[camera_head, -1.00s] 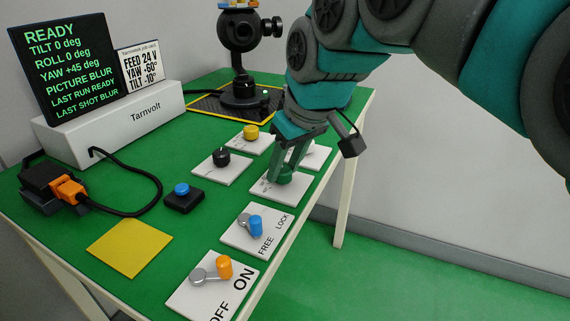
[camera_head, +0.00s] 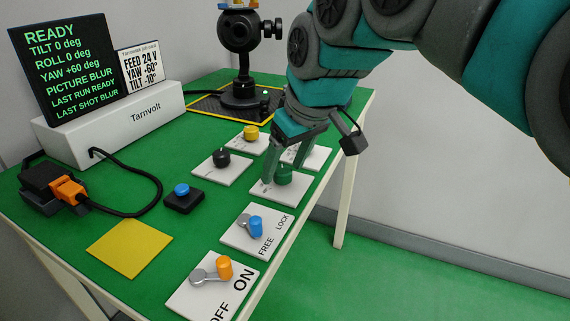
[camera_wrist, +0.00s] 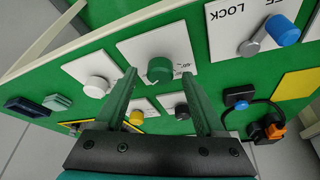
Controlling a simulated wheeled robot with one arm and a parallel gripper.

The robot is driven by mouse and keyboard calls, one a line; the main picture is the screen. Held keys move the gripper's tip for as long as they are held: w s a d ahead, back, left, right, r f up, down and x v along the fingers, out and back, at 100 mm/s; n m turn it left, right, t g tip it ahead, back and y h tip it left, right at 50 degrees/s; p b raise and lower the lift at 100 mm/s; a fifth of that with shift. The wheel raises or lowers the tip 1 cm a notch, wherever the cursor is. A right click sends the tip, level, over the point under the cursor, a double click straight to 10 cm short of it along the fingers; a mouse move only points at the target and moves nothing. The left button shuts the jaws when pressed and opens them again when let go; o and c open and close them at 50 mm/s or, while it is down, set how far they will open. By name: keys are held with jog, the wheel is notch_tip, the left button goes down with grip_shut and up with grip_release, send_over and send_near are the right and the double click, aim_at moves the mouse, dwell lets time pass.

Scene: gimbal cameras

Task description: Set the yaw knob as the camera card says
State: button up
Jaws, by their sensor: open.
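The green knob (camera_head: 283,175) stands on a white plate (camera_head: 296,192) near the table's right edge; the wrist view also shows the green knob (camera_wrist: 159,69). My gripper (camera_head: 283,168) is at this knob, its fingers open and spread to either side of it. In the wrist view the fingers (camera_wrist: 160,85) stand apart with the knob between and beyond their tips, and I see no contact. The camera card (camera_head: 141,67) reads FEED 24 V, YAW +60°, TILT -10°. The screen (camera_head: 62,66) reads READY, TILT 0, ROLL 0, YAW +60 deg, PICTURE BLUR, LAST RUN READY, LAST SHOT BLUR.
Black (camera_head: 221,158) and yellow (camera_head: 250,132) knobs sit close by, and a white knob (camera_wrist: 96,87) is beside the green one. Blue (camera_head: 255,226) and orange (camera_head: 224,266) levers stand nearer. The gimbal camera (camera_head: 240,40) stands at the back. A blue button (camera_head: 181,189) is left.

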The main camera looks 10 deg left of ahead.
jog(key=v, duration=0.7)
jog(key=shift+r, duration=0.15)
jog(key=shift+s+d, duration=0.1)
jog(key=shift+s, duration=0.05)
